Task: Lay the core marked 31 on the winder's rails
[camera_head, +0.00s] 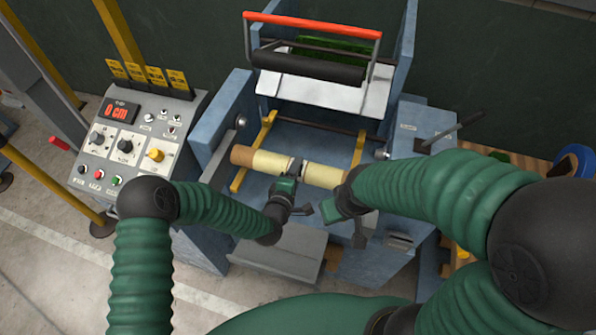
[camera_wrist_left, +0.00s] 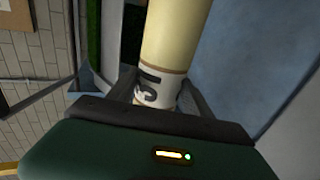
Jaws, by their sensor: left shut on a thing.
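The core (camera_head: 270,163) is a pale yellow roll with brown ends and a white band around its middle. It lies crosswise above the winder's yellow rails (camera_head: 241,178), (camera_head: 359,149); I cannot tell whether it touches them. My left gripper (camera_head: 294,168) is shut on the core at the white band. In the left wrist view, the core (camera_wrist_left: 175,40) runs up between the fingers, with dark sideways digits on the band, partly hidden. My right gripper (camera_head: 330,211) is near the core's right end, apart from it; its finger opening is unclear.
A control panel (camera_head: 130,140) with a red display reading 0 cm stands at left. Behind the rails are a black roller (camera_head: 308,68) and a red-orange bar (camera_head: 312,24). Blue side walls (camera_head: 222,120) flank the rails. A grey tray (camera_head: 280,253) is in front.

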